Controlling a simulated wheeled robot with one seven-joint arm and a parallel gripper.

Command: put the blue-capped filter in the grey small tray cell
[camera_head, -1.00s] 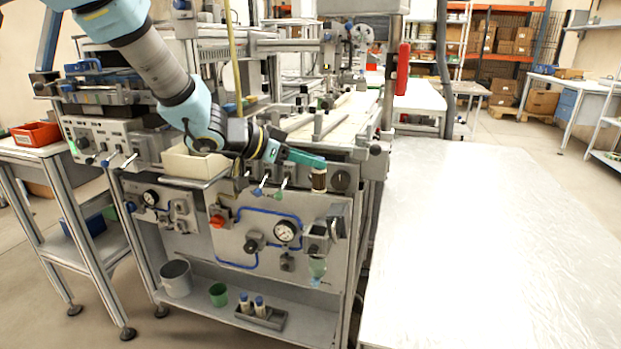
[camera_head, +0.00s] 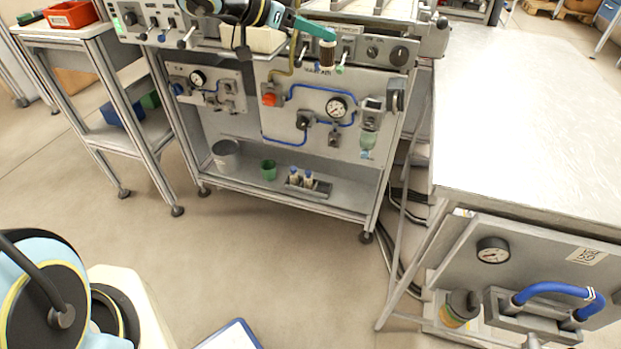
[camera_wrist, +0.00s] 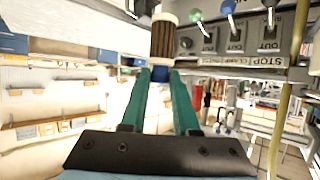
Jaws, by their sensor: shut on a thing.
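My gripper (camera_head: 311,28) has green fingers and is shut on a filter with a brown pleated body (camera_head: 327,54), in front of the machine's upper panel. In the wrist view the filter (camera_wrist: 163,40) stands beyond the fingertips (camera_wrist: 160,78), its blue end between them and its pale end away. A small grey tray (camera_head: 308,191) sits on the machine's lower shelf, well below my gripper. Two pale, blue-topped pieces (camera_head: 301,179) stand in it. Its other cells are too small to make out.
A grey bucket (camera_head: 226,157) and a green cup (camera_head: 268,170) stand left of the tray on the shelf. A gauge panel with blue hoses (camera_head: 325,89) is above it. A metal-topped bench (camera_head: 520,130) stands at the right.

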